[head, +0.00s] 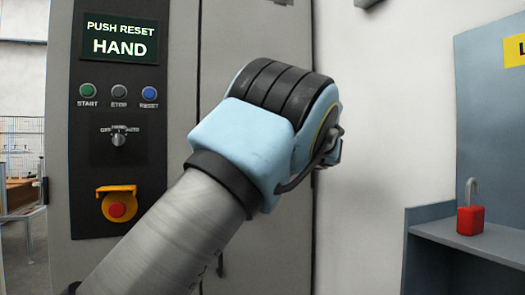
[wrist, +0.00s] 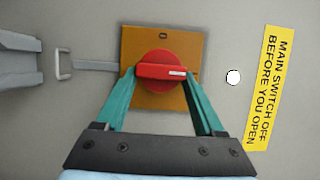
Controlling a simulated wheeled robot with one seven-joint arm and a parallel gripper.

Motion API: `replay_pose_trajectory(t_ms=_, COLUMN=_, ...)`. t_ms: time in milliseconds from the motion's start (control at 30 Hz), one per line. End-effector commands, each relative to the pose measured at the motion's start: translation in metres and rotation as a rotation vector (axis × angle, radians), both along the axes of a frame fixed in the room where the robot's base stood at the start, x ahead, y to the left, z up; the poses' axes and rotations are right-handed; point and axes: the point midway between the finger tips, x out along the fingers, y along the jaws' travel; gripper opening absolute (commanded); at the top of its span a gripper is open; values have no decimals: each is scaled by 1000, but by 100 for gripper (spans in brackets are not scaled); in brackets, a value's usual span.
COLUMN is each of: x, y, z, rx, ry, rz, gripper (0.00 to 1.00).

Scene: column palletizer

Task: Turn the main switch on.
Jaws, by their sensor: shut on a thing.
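The main switch (wrist: 160,71) is a red rotary handle on a yellow-orange plate (wrist: 160,104), seen in the wrist view. Its handle bar lies across the picture, with a white mark at its right end. My gripper (wrist: 161,76) has its two green fingers on either side of the handle, shut on its ends. In the head view my pale blue wrist and grey arm stand in front of the cabinet and hide the switch and the fingers.
A yellow label (wrist: 269,87) reads "MAIN SWITCH OFF BEFORE YOU OPEN". A control panel (head: 118,190) shows "PUSH RESET HAND", buttons, a selector and a red emergency stop (head: 117,209). A red padlock (head: 470,220) stands on a grey-blue shelf (head: 490,245) at the right.

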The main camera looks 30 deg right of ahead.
Motion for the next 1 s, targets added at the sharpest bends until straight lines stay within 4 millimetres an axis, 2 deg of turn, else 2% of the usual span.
replay_pose_trajectory(t_ms=100, x=0, y=-1, z=0, rx=0, ry=0, rz=-3, gripper=15)
replay_pose_trajectory(t_ms=133, x=0, y=-1, z=0, rx=0, ry=0, rz=-2, gripper=74)
replay_pose_trajectory(t_ms=367, x=0, y=0, z=0, rx=-1, ry=0, rz=-1, gripper=100)
replay_pose_trajectory(t_ms=667, x=-3, y=-1, z=-1, rx=-1, ry=0, rz=-2, gripper=100)
replay_pose_trajectory(t_ms=767, x=-13, y=-4, z=-2, rx=-2, ry=-1, rz=-3, gripper=100)
replay_pose_trajectory(t_ms=1000, x=-58, y=-17, z=-2, rx=-2, ry=-1, rz=-5, gripper=100)
